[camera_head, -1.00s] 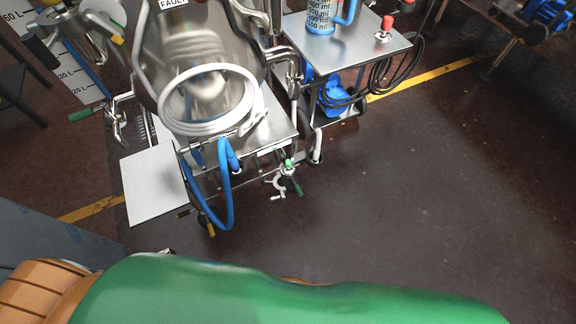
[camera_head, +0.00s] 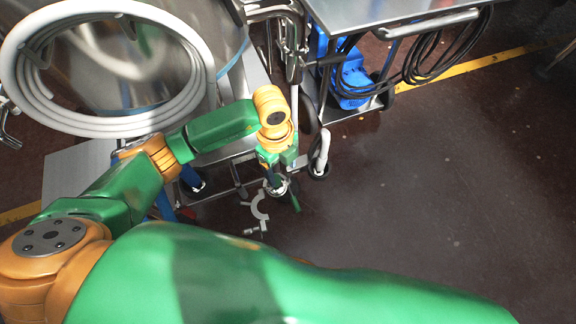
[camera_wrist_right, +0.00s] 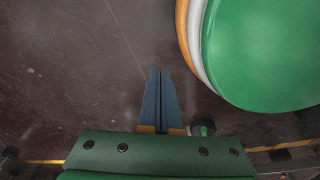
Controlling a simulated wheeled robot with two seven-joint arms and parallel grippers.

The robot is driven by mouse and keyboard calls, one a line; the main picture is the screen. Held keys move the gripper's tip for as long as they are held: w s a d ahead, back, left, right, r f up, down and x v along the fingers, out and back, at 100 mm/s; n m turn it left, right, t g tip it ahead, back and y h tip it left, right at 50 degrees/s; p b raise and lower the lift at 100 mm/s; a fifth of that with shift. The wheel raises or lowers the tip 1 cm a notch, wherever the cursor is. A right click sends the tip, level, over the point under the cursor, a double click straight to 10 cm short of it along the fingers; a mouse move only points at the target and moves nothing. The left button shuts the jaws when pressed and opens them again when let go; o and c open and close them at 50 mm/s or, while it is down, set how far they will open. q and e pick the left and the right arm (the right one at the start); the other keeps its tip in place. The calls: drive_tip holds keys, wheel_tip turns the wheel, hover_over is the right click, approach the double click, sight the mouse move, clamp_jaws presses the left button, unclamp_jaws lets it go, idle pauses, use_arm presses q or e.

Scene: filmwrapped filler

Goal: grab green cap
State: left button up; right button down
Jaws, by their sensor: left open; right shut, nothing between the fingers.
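My left gripper (camera_head: 275,186) reaches down from the left in the head view, over the end of a pipe fitting at the cart's front. It is open, with its fingers at the top of the fitting. The green cap is not clearly visible now; the gripper and wrist cover the place where it showed earlier. A green handle (camera_head: 295,203) sticks out just below the fitting. Whether the fingers touch the cap I cannot tell. My right gripper (camera_wrist_right: 160,100) shows in the right wrist view, blue fingers shut and empty above the dark floor.
A grey clamp ring (camera_head: 260,205) sits beside the fitting. A coiled white hose (camera_head: 105,125) lies on the steel vessel at left. A steel table (camera_head: 390,12) with black cables stands at upper right. The floor (camera_head: 430,200) at right is clear.

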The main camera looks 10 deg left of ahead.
sight(280, 187)
use_arm(q)
drive_tip(key=shift+w+a+f+t+y, duration=0.1)
drive_tip(key=shift+w+a+t+y, duration=0.1)
drive_tip(key=shift+a, duration=0.2)
drive_tip(key=shift+w+a+f+t+y, duration=0.1)
drive_tip(key=shift+w+a+y, duration=0.1)
drive_tip(key=shift+a, duration=0.2)
drive_tip(key=shift+n, duration=0.3)
drive_tip(key=f, duration=0.2)
drive_tip(key=s+f+b, duration=0.1)
drive_tip(key=f, duration=0.2)
drive_tip(key=shift+s+a+f+b, duration=0.15)
drive_tip(key=shift+b, duration=0.15)
drive_tip(key=shift+f, duration=0.3)
drive_tip(key=shift+c, duration=1.3)
clamp_jaws()
use_arm(e)
drive_tip(key=shift+s+d+f, duration=0.1)
drive_tip(key=shift+d+f, duration=0.2)
drive_tip(key=shift+f, duration=0.2)
drive_tip(key=shift+s+d+f, duration=0.1)
drive_tip(key=shift+d+f, duration=0.15)
drive_tip(key=shift+f, duration=0.2)
